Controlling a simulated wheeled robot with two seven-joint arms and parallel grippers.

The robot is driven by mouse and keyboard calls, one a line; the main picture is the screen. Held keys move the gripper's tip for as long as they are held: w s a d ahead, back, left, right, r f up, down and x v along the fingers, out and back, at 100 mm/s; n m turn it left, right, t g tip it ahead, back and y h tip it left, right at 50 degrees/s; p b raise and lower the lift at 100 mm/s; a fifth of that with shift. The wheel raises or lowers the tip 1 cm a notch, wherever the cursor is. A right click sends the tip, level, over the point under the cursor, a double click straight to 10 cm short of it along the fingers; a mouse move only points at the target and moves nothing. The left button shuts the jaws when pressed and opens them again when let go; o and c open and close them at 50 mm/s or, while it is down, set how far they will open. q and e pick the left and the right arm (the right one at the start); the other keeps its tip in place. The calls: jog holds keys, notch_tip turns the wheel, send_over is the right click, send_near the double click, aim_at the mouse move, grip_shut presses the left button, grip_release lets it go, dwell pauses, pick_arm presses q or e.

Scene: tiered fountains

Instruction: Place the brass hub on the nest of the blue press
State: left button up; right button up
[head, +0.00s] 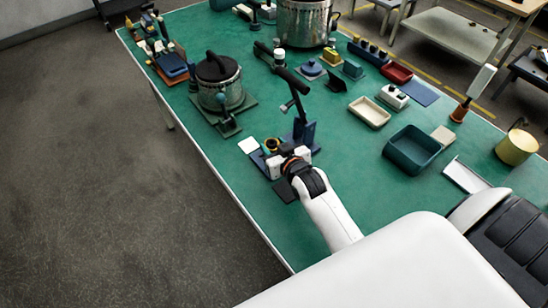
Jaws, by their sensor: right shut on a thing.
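The blue press (306,132) stands near the left edge of the green table, with a dark upright column and a long black lever (291,80). My right gripper (281,156) is low at the near side of the press and is shut on a small yellow piece, which looks like the brass hub (271,144). The hub is at the press's base, among dark and blue parts. The nest is hidden or too small to make out, so I cannot tell whether the hub touches it. My left gripper is not in view.
A lidded metal pot (218,82) stands on a green base left of the press. A teal bin (412,149) and a cream tray (369,112) are to the right. Bare green table lies between press and bin.

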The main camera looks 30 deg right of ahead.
jog(key=shift+w+f, duration=0.1)
jog(key=shift+f, duration=2.2)
